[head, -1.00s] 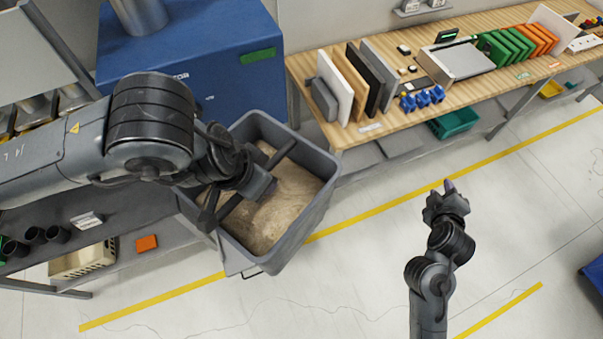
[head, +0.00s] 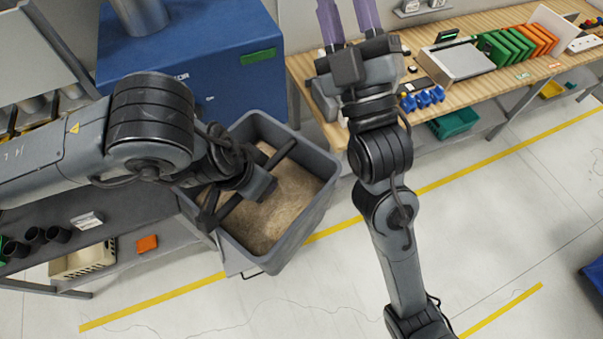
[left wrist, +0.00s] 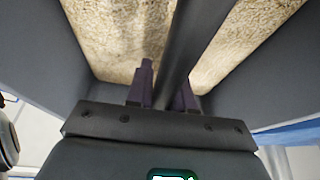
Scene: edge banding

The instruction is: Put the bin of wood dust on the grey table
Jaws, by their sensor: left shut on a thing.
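The grey bin of wood dust (head: 325,190) is at the middle left of the head view, with pale dust (head: 285,215) inside. A dark bar handle crosses its top. My left gripper (head: 245,190) is over the bin and shut on this handle. In the left wrist view the handle (left wrist: 205,50) runs between the fingers of the left gripper (left wrist: 162,90), with dust below. My right gripper (head: 348,18) is open and empty, its purple fingers apart. A grey table-like surface (head: 140,203) lies left of the bin, partly hidden by my left arm. I cannot tell what supports the bin.
A blue machine (head: 190,45) stands behind the bin. A wooden bench (head: 470,85) at the back right holds upright panels, blue parts and green and orange pieces. An orange block (head: 146,243) and a cream crate (head: 84,260) are at lower left. The floor (head: 500,220) at right is open.

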